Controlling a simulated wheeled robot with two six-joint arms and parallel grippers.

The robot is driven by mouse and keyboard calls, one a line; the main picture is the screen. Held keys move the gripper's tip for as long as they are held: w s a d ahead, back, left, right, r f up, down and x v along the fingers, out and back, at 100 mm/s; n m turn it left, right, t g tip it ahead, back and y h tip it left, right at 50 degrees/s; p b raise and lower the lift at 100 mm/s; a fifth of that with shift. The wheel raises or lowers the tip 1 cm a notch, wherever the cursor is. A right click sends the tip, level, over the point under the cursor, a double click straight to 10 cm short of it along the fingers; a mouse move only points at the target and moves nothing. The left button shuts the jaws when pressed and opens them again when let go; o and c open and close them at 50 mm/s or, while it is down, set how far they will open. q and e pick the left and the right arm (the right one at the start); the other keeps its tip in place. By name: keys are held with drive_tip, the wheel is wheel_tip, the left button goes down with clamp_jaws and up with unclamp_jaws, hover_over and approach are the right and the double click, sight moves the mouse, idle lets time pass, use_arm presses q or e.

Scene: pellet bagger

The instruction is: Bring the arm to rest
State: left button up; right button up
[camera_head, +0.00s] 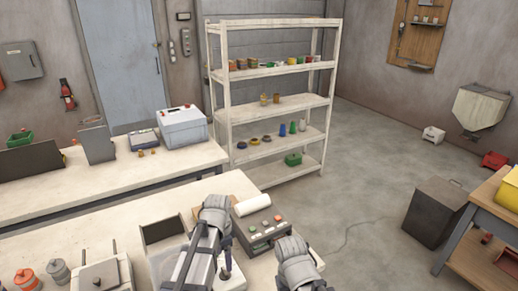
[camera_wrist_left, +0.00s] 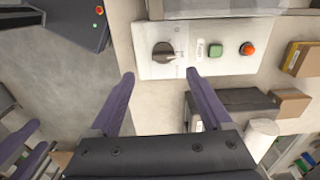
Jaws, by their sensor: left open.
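My left gripper (camera_head: 207,265) is over the front workbench in the head view, partly covered by its own wrist. In the left wrist view its two purple fingers (camera_wrist_left: 160,75) are spread apart with nothing between them. Beyond the fingertips is a pale control panel (camera_wrist_left: 188,67) with a black rotary knob (camera_wrist_left: 163,52), a green button (camera_wrist_left: 215,51) and a red button (camera_wrist_left: 247,48). I cannot tell whether a finger touches it. My right arm (camera_head: 295,265) is at the bottom of the head view, its gripper cut off. Purple fingers (camera_wrist_left: 28,150) show at the wrist view's left edge.
A grey button box (camera_head: 262,229) and a white roll (camera_head: 253,205) lie on the front bench right of my left gripper. An open dark bin (camera_head: 163,230) stands to its left. A shelf rack (camera_head: 279,70) stands behind. Open floor (camera_head: 375,150) lies to the right.

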use_arm(q)
drive_tip(key=s+d+f+n+y+b, duration=0.1)
drive_tip(key=s+d+f+n+b, duration=0.1)
drive_tip(key=s+d+n, duration=0.5)
drive_tip(key=shift+s+d+f+b, duration=0.4)
drive_tip(key=shift+s+d, duration=1.25)
drive_tip(key=shift+s, duration=1.85)
